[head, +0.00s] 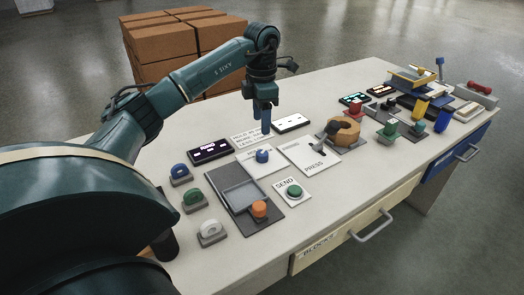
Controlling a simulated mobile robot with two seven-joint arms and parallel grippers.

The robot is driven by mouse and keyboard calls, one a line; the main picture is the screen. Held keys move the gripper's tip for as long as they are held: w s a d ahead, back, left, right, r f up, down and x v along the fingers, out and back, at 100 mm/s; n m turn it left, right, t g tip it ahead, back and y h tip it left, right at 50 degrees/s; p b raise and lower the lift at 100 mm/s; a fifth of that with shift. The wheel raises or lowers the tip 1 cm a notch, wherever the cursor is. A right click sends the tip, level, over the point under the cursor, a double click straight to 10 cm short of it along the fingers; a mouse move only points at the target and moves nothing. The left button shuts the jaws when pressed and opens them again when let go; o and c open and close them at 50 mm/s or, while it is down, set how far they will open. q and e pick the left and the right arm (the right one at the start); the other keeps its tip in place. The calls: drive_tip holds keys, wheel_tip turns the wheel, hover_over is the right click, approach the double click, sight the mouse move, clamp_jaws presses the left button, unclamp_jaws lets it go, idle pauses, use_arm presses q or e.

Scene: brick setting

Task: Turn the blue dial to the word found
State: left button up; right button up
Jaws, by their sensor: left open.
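The blue dial (262,156) stands on a white plate (252,165) near the middle of the table. Lettering on the plate is too small to read. My left gripper (262,122) hangs pointing down above and behind the dial, apart from it, near a white card with printed text (246,137). It is open, and I see nothing held in it. A dark display with lit characters (210,150) lies left of the dial, and another display (292,122) lies behind it to the right. My right gripper is out of view.
A grey tray panel with an orange knob (259,209) and a green SEND button (294,192) lie in front of the dial. A wooden ring-like block (342,132) stands to the right. Several small knobs line the left edge. Drawers (345,229) face the front; brick-coloured boxes (165,45) stand behind.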

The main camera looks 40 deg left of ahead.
sight(262, 153)
use_arm(q)
wheel_tip(262, 153, down, 11)
drive_tip(key=shift+r+b, duration=0.2)
drive_tip(key=shift+b, duration=0.4)
